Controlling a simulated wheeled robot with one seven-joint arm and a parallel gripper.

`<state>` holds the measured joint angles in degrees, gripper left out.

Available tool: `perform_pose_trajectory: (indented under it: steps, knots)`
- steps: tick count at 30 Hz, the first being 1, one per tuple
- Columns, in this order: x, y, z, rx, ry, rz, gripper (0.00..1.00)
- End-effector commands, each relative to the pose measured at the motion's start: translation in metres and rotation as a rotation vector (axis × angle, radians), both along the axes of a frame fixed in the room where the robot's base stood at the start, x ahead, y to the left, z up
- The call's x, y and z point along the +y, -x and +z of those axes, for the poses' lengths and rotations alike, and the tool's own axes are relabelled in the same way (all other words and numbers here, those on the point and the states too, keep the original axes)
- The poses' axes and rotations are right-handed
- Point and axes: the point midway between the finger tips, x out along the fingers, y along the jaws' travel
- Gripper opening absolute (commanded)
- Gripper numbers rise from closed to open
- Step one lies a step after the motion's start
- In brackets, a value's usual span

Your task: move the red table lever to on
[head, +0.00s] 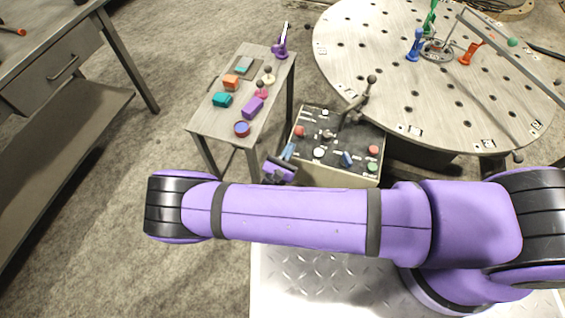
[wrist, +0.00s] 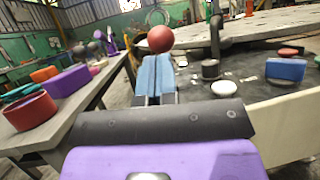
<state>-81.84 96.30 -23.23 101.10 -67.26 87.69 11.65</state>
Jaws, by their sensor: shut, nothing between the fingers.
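A red ball knob (head: 300,131) stands at the left side of the control box (head: 333,177); I take it as the red lever. In the wrist view the red ball (wrist: 160,39) is just beyond my fingertips; its stem is hidden behind them. I cannot tell whether ball and fingers touch, or the lever's on/off position. My gripper (head: 288,151) is at the box's left edge, its blue fingers pointing toward the knob. In the wrist view its fingers (wrist: 154,72) are shut together and empty.
The box also bears a tall black lever (head: 371,80), a blue switch (head: 346,158), a red button (head: 373,151) and a green button (head: 372,167). A small table (head: 222,122) with coloured parts stands close left. A round perforated table (head: 360,35) is behind.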

Motion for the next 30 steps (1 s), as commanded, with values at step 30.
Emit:
perform_pose_trajectory:
  steps: [30]
  knots:
    - [-0.014, -0.027, 0.021, 0.089, -0.034, -0.002, 0.0]
